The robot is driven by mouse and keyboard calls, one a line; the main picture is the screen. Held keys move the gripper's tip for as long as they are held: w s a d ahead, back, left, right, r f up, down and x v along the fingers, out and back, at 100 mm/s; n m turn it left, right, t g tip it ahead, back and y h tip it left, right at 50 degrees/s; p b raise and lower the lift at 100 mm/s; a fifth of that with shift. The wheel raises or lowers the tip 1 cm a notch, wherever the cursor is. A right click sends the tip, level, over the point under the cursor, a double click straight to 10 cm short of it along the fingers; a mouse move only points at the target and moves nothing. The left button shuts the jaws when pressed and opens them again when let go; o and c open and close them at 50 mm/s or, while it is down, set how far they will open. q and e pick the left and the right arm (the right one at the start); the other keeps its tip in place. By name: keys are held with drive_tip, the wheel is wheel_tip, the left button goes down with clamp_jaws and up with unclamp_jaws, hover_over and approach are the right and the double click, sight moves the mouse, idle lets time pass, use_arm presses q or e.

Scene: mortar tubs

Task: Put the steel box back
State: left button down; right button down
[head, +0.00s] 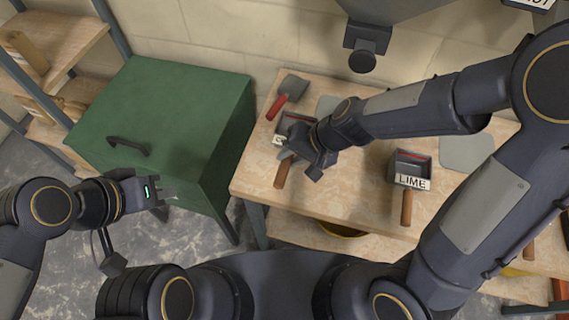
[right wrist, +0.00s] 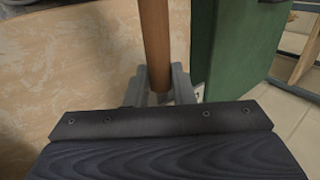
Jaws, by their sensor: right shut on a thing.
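A grey steel box (head: 296,123) with a wooden handle (head: 282,174) is at the left part of the worktop (head: 340,200). Its white label is mostly hidden; an S shows. My right gripper (head: 303,155) is shut on this handle, which also shows as a brown rod between the fingers in the right wrist view (right wrist: 155,45). I cannot tell whether the box touches the worktop. A similar box (head: 410,168), labelled LIME, stands to the right with its handle toward me. My left gripper (head: 168,193) is before the green cabinet, holding nothing visible; its finger gap is unclear.
The green cabinet (head: 165,100) with a dark handle stands left of the worktop. A red-handled trowel (head: 288,93) lies at the back left of the worktop. A grey hopper with a spout (head: 365,45) hangs above the back. Wooden shelves (head: 60,45) stand far left.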

sight(285, 162)
drive_tip(key=shift+w+a+f, duration=0.3)
drive_tip(key=shift+w+f, duration=0.1)
drive_tip(key=shift+f, duration=0.15)
drive_tip(key=shift+w+a+f, duration=0.3)
drive_tip(key=shift+w+f, duration=0.1)
drive_tip(key=shift+f, duration=0.15)
drive_tip(key=shift+w+a+f+b, duration=0.1)
drive_tip(key=shift+w+f+b, duration=0.1)
drive_tip(key=shift+f+b, duration=1.15)
drive_tip(key=shift+f+p, duration=0.35)
drive_tip(key=shift+f, duration=0.05)
drive_tip(key=shift+f, duration=0.1)
drive_tip(key=c, duration=1.2)
unclamp_jaws()
drive_tip(key=shift+c, duration=0.2)
